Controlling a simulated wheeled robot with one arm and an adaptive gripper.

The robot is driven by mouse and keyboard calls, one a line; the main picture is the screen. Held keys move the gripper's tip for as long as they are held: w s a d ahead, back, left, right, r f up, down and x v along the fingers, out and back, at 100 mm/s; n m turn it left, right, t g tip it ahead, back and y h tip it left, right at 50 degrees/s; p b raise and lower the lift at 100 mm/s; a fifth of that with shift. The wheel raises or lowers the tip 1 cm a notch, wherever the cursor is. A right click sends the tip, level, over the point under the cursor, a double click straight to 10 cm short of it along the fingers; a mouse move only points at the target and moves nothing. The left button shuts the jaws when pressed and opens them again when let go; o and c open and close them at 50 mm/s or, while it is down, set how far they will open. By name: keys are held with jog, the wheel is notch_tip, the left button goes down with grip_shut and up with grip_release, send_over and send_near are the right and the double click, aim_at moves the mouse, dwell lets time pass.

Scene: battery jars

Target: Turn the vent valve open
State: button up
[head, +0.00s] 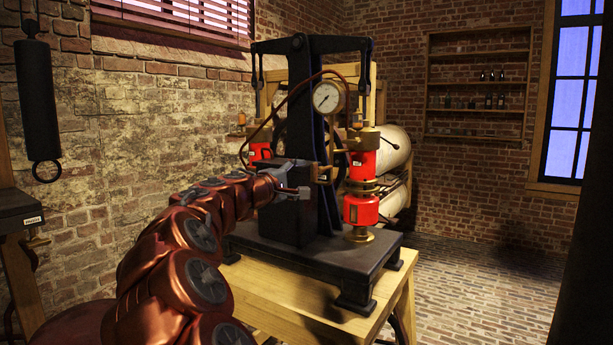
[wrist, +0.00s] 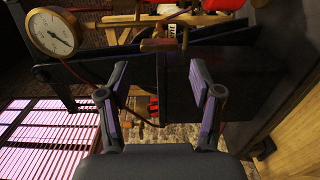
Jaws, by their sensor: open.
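A black upright apparatus (head: 326,120) stands on the wooden bench, with a round white gauge (head: 327,97) on its front. A small brass fitting with a handle (head: 325,173), which looks like the vent valve, sits low on the apparatus. In the wrist view the brass handle (wrist: 160,45) lies just beyond my fingertips, roughly centred between them. My gripper (wrist: 157,75) is open, with nothing between its fingers. In the head view my gripper (head: 296,186) is small and dark against the apparatus, beside the fitting. I see no contact with the handle.
Red jars with brass caps (head: 361,209) stand on the right of the apparatus, close to the fitting. A dark red hose (head: 272,118) curves along the left. The wooden bench (head: 247,275) carries the black base (head: 290,255). Brick floor (head: 480,290) is open at right.

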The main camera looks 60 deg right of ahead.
jog(key=shift+s+a, duration=0.1)
jog(key=shift+a, duration=1.8)
